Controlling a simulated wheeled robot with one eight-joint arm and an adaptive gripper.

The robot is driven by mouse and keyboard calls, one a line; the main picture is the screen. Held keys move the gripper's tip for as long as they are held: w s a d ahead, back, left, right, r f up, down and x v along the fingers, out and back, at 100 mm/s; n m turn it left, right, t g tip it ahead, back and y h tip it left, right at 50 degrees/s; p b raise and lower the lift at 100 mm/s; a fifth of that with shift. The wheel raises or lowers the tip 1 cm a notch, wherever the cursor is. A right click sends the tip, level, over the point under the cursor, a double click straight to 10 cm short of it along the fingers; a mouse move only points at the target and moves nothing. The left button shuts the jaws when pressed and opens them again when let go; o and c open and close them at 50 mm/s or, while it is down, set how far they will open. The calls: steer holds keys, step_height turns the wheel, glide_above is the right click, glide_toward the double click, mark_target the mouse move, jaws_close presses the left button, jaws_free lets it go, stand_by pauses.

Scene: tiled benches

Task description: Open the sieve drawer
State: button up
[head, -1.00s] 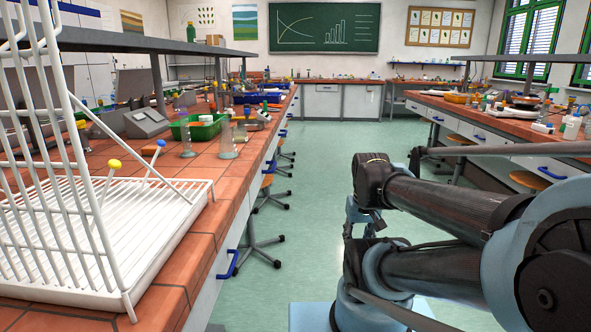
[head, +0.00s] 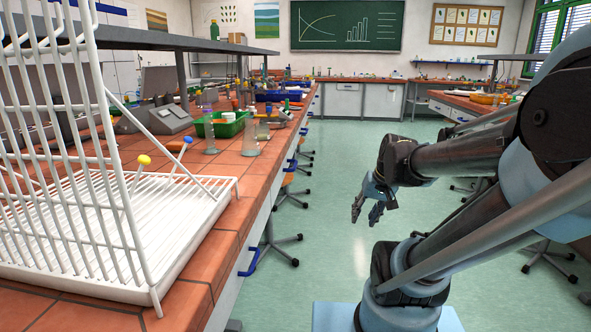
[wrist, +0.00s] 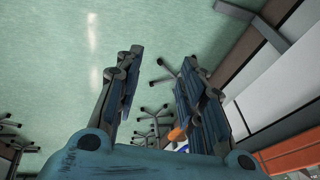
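The left bench has white drawer fronts with blue handles under its tiled top. The nearest drawer front (head: 262,222) has a blue handle (head: 249,262) and looks shut. More blue handles (head: 292,166) show farther along. No label or sieve is visible, so I cannot tell which drawer is the sieve drawer. My gripper (head: 366,216) hangs over the aisle floor, to the right of the bench and apart from it, fingers pointing down. In the wrist view my gripper (wrist: 163,60) is open and empty, with floor and stool legs between and beyond the fingers.
A white wire rack (head: 150,225) stands on the near left bench top (head: 235,180). Stools (head: 278,240) stand along the bench's aisle side, close to the drawers. The green aisle floor (head: 340,170) is mostly clear. Another bench (head: 465,105) is at the right.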

steer(key=w+a+r+m+t+y, duration=0.15)
steer(key=w+a, duration=0.25)
steer(key=w, duration=0.5)
steer(key=w+a+r+t+y, duration=0.1)
steer(key=w+a+y, duration=0.25)
steer(key=w, duration=0.65)
steer(key=w+a+r+m+t+y, duration=0.15)
steer(key=w+a, duration=0.25)
steer(key=w, duration=0.5)
steer(key=m+t+y, duration=0.2)
steer(key=m+t, duration=0.3)
glide_toward(295, 166)
steer(key=x, duration=0.4)
steer(key=d+x, duration=0.1)
steer(key=x, duration=0.3)
steer(key=w+x, duration=0.1)
steer(key=x, duration=0.3)
steer(key=shift+w+f, duration=0.35)
steer(key=shift+f, duration=0.05)
steer(key=shift+d, duration=0.1)
jaws_close()
steer(key=shift+s, duration=0.1)
